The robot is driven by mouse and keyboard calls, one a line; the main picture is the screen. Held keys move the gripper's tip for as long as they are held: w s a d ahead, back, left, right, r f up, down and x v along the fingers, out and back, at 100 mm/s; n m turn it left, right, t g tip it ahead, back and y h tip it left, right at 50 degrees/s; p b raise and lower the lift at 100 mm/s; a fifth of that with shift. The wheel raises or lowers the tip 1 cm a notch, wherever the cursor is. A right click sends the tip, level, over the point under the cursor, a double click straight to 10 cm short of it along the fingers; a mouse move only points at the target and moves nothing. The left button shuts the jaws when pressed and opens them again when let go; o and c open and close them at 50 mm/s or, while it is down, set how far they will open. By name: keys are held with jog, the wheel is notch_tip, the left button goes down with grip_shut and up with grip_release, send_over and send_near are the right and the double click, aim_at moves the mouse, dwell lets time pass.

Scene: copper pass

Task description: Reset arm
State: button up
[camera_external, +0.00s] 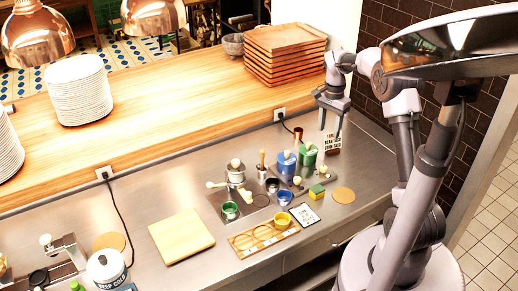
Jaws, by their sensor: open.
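My gripper (331,121) hangs at the right end of the steel counter (170,202), fingers pointing down. It is open and I see nothing held between its fingers. A small dark block with a pale grid (333,142) shows just below the fingertips; I cannot tell whether they touch it. My arm reaches in from the right and bends down at the wrist.
Blue (286,161) and green (308,154) containers, small cups and a wooden holder (264,238) crowd the counter left of my gripper. Wooden trays (285,55) are stacked on the raised shelf behind. A cutting board (181,235) lies further left. Copper lamps (37,35) hang above.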

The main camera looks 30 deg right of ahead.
jog(key=s+a+r+n+t+b, duration=0.35)
jog(key=s+a+r, duration=0.25)
jog(key=s+a, duration=0.35)
jog(key=s+a+f+n+t+y+b, duration=0.1)
jog(key=s+a+f+n, duration=0.1)
jog(key=s, duration=0.6)
jog(key=s+a+f+n+t+y+b, duration=0.1)
jog(key=s+a+f+n+b, duration=0.1)
jog(key=s+a+n, duration=0.3)
jog(key=s+a, duration=0.2)
jog(key=s, duration=0.1)
jog(key=shift+s+b, duration=0.3)
dwell(1.5)
